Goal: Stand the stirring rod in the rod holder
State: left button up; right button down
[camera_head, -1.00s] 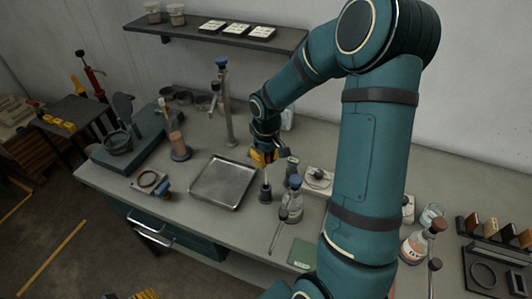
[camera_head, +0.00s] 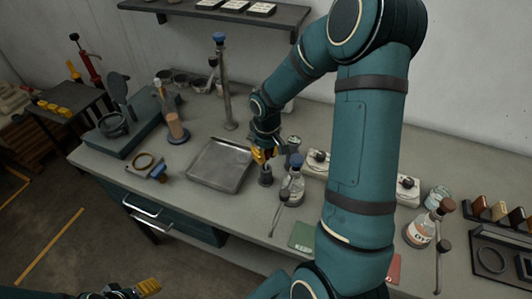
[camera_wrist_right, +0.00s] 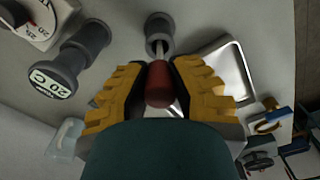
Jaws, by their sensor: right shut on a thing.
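My right gripper (camera_head: 262,154) is shut on the red-brown handle of the stirring rod (camera_wrist_right: 158,85). In the wrist view the thin metal shaft runs from the handle toward the round mouth of the grey rod holder (camera_wrist_right: 159,28). The holder (camera_head: 265,177) stands on the bench directly below the gripper, right of the metal tray. The shaft's lower end appears to be at or inside the holder's mouth; its depth cannot be told. My left gripper (camera_head: 147,287) shows only partly at the bottom left edge, away from the bench, its opening unclear.
The metal tray (camera_head: 220,166) lies just left of the holder. A stoppered bottle (camera_head: 293,189) and a dark-knobbed utensil (camera_head: 279,211) are close on the right. A tall blue-topped post (camera_head: 225,85) stands behind. A grey cylinder marked 20 (camera_wrist_right: 65,65) shows in the wrist view.

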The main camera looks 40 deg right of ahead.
jog(key=c, duration=0.9)
grip_release()
jog(key=shift+o, duration=0.2)
notch_tip(320, 180, up, 12)
jog(key=shift+s, duration=0.1)
